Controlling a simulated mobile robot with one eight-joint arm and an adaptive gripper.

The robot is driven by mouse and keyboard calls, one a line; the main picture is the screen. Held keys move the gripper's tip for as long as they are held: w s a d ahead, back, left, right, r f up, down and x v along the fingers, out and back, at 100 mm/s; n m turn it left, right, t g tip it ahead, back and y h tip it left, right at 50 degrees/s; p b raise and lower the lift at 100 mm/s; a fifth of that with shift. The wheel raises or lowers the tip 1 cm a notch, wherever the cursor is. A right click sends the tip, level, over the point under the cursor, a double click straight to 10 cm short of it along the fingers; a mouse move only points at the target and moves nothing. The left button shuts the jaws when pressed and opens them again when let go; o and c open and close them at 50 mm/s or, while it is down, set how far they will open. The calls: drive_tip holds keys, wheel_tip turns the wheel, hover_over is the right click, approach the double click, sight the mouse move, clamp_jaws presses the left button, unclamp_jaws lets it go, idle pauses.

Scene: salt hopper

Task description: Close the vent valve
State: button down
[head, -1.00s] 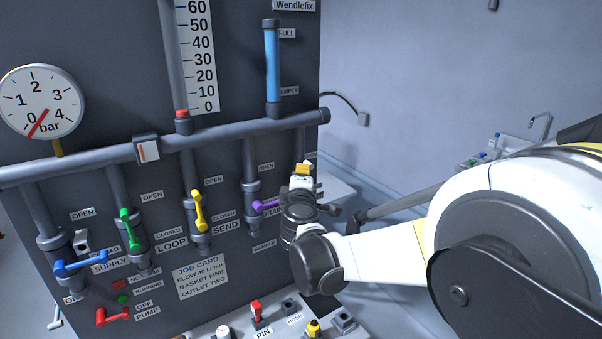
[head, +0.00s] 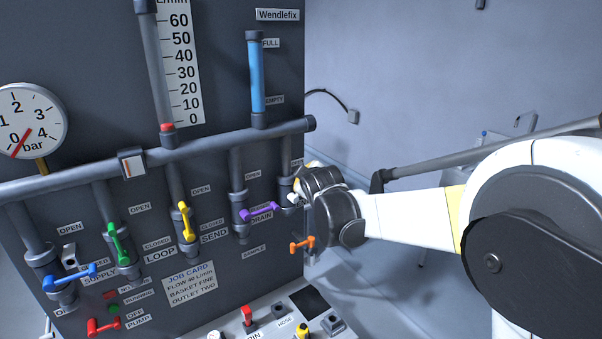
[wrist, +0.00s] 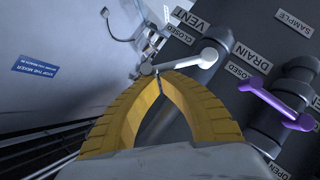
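The vent valve has a white lever (wrist: 182,63) on a grey pipe beside the VENT and CLOSED labels in the wrist view. The lever lies across the picture, its rounded end just beyond my fingertips. My gripper (wrist: 161,80) shows as two yellow fingers whose tips meet; it looks shut, with nothing visible between the tips. The tips are at or very near the lever's outer end; I cannot tell if they touch. In the head view my wrist covers most of the vent valve, and a small white part (head: 293,198) shows beside it.
The purple drain lever (head: 260,212) is close to the left of my wrist. An orange lever (head: 302,244) sits just below it. Yellow (head: 187,222), green (head: 117,243) and blue (head: 70,277) levers stand farther left. Open floor lies right of the panel.

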drive_tip(key=d+f+m+g+y, duration=0.1)
drive_tip(key=w+d+m+g+y, duration=0.1)
drive_tip(key=shift+w+d+f+m, duration=0.15)
drive_tip(key=shift+w+f+m, duration=0.15)
drive_tip(key=shift+f, duration=0.1)
drive_tip(key=f, duration=0.1)
drive_tip(key=m+g+y, duration=0.1)
drive_tip(key=d+f+b, duration=0.1)
drive_tip(key=shift+w+f+m+g+y, duration=0.3)
drive_tip(key=shift+w+m+y, duration=0.1)
drive_tip(key=shift+d+f, duration=0.1)
idle(0.3)
